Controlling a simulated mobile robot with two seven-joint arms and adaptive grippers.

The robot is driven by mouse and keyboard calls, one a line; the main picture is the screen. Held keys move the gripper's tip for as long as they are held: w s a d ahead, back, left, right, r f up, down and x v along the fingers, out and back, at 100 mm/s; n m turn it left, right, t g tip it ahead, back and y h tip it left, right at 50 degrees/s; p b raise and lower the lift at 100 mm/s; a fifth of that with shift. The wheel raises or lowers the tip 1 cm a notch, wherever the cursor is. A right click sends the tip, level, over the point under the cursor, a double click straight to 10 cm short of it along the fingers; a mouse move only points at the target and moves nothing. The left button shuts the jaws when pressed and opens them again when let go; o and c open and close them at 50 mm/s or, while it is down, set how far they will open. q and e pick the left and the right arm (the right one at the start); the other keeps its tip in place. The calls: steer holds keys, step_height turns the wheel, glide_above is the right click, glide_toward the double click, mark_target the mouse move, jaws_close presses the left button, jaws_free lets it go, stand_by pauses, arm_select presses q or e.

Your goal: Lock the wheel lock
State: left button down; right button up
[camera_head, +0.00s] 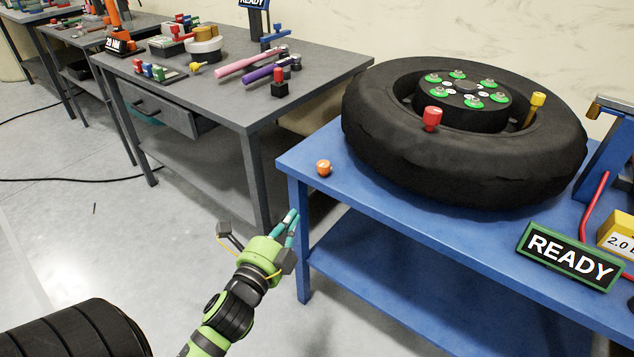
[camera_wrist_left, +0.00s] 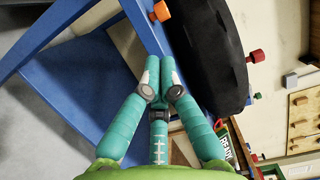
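A large black wheel (camera_head: 400,150) lies flat on the blue table (camera_head: 420,220), with several green-ringed nuts on its hub (camera_head: 468,88). A red knob (camera_head: 432,118) and a yellow knob (camera_head: 536,105) stand up from the wheel; which part is the wheel lock I cannot tell. A small orange knob (camera_head: 324,167) is at the table's left corner; it also shows in the left wrist view (camera_wrist_left: 161,10). My left gripper (camera_head: 292,217) is beside that corner, below and left of the orange knob. Its teal fingers meet at the tips (camera_wrist_left: 161,72), empty. My right gripper is out of view.
A green-framed READY sign (camera_head: 571,257) and a yellow box (camera_head: 617,237) are at the blue table's right. A grey workbench (camera_head: 215,75) with tools, including pink and purple bars, stands behind left.

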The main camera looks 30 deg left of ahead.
mark_target(321, 172)
arm_select(q)
steer(key=w, duration=0.4)
steer(key=w+a, duration=0.1)
steer(key=w, duration=0.3)
steer(key=w+a, duration=0.1)
steer(key=w, duration=0.4)
steer(key=shift+a, duration=0.2)
steer(key=shift+w, duration=0.4)
steer(key=shift+a, duration=0.1)
